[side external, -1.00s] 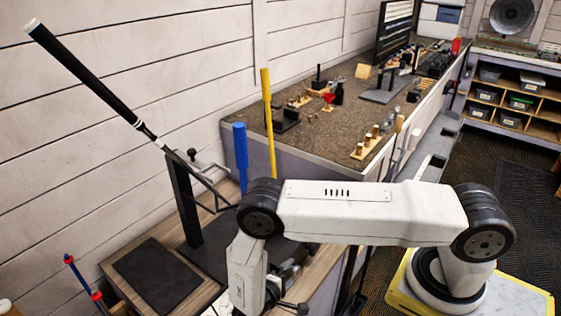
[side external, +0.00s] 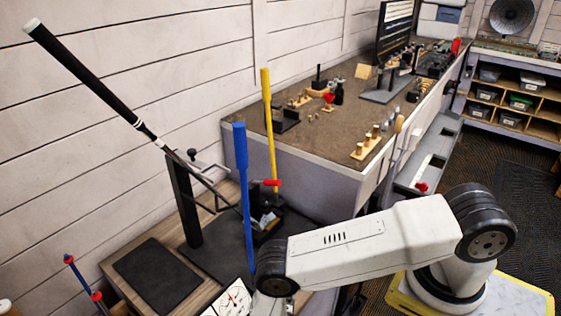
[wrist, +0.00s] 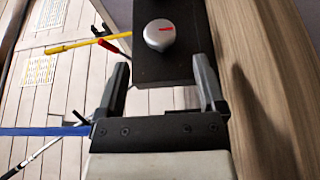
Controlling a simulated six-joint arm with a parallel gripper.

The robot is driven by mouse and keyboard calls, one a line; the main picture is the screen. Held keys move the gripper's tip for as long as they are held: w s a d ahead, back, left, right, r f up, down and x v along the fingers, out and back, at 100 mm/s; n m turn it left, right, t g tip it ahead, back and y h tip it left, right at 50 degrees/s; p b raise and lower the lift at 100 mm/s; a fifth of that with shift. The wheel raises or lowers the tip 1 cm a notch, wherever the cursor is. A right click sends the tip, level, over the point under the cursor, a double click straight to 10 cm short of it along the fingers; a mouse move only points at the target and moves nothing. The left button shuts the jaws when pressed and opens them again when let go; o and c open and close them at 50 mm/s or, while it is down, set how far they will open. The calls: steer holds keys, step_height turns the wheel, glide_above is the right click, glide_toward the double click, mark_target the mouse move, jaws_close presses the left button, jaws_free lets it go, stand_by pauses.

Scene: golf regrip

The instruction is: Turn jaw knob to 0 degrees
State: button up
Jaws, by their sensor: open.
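A round silver knob (wrist: 159,36) with a short red mark on its top shows in the wrist view; I take it to be the jaw knob. The red mark runs roughly left to right across the picture. The knob sits on a dark plate (wrist: 165,71). My gripper (wrist: 162,72) is open and empty. Its two dark fingers are wide apart, and the knob is beyond their tips in the picture, between their lines. I cannot tell whether anything touches. In the side view my gripper is out of sight, and I cannot pick out the knob.
A golf club with a black grip (side external: 85,78) slants up at the left from a black stand (side external: 184,205). A blue tube (side external: 242,190) and a yellow tube (side external: 268,125) stand near a red-handled lever (side external: 265,182).

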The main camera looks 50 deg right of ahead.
steer(key=shift+x, duration=3.75)
jaws_close()
steer(key=shift+n+t+h, duration=0.3)
steer(key=shift+h, duration=0.3)
jaws_free()
steer(key=shift+a, duration=0.15)
